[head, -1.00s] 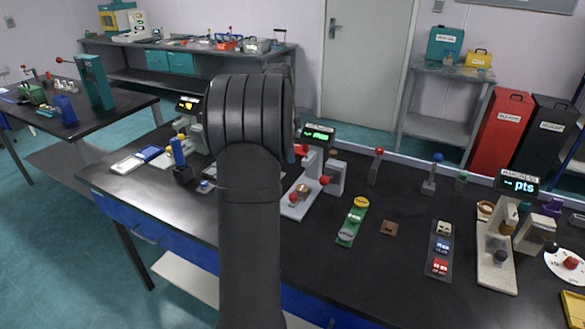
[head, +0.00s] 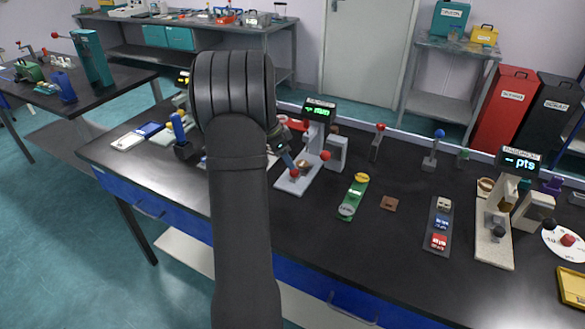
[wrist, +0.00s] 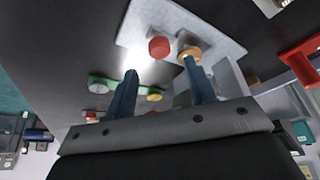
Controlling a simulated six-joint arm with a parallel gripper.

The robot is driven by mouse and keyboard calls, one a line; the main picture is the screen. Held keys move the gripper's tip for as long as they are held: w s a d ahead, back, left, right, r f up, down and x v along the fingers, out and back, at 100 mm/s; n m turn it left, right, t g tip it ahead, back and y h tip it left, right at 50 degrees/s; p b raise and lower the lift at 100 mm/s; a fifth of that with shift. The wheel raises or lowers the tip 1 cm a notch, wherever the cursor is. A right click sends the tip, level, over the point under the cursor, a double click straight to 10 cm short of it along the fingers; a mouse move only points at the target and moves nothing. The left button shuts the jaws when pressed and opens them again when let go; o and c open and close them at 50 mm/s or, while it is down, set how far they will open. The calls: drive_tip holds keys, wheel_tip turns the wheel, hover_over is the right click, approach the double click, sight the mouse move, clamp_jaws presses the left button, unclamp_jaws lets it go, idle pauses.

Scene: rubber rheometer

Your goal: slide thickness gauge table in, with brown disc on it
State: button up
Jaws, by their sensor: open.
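The thickness gauge (head: 318,127) stands near the middle of the bench, with a green-lit display and a pale grey base. Its sliding table (head: 291,187) has a red knob (head: 295,173) at its front. In the wrist view the red knob (wrist: 159,47) and the brown disc (wrist: 190,53) are side by side on the grey gauge. My gripper (wrist: 160,66) is open with its two blue fingers apart. The knob appears just beyond the gap between the fingertips. One fingertip overlaps the brown disc in that view; I cannot tell whether they touch. In the head view my gripper (head: 287,158) partly hides the table.
A green strip (head: 354,196) with round pieces lies right of the gauge, with a brown square (head: 389,203) beside it. A dark tray of blocks (head: 439,225) and the durometer stand (head: 494,228) are further right. Left of my arm is a blue upright tool (head: 181,134).

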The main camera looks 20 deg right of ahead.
sight(294, 171)
drive_tip(key=x, duration=0.5)
drive_tip(key=shift+d+f, duration=0.15)
drive_tip(key=shift+f, duration=0.1)
